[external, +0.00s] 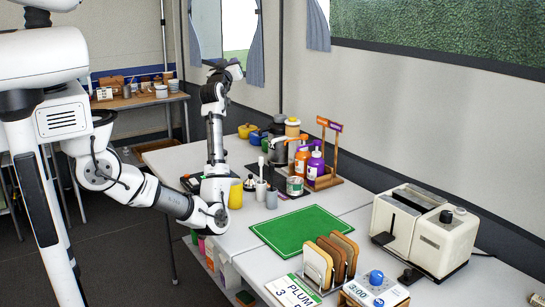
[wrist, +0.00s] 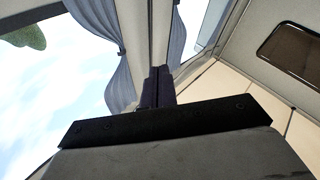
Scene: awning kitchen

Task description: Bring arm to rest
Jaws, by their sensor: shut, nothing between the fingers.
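My arm reaches out from the left in the external view, low at the elbow, then straight up above the back part of the table. My gripper (external: 234,70) is at the top of the raised forearm, high over the table and touching nothing. In the wrist view my gripper's fingers (wrist: 157,86) are together with nothing between them. Behind them in that view are curtains, a bright window and the wall, seen at a tilt. The elbow of my arm is beside the yellow cup (external: 236,195) at the table's left edge.
The table (external: 230,240) holds a green mat (external: 302,231), a toaster (external: 425,230), a rack of bread slices (external: 330,260), and purple (external: 316,165) and orange (external: 301,160) bottles. A shelf table (external: 140,100) stands at the back left. Curtains (external: 257,60) hang behind my gripper. Air around the raised forearm is clear.

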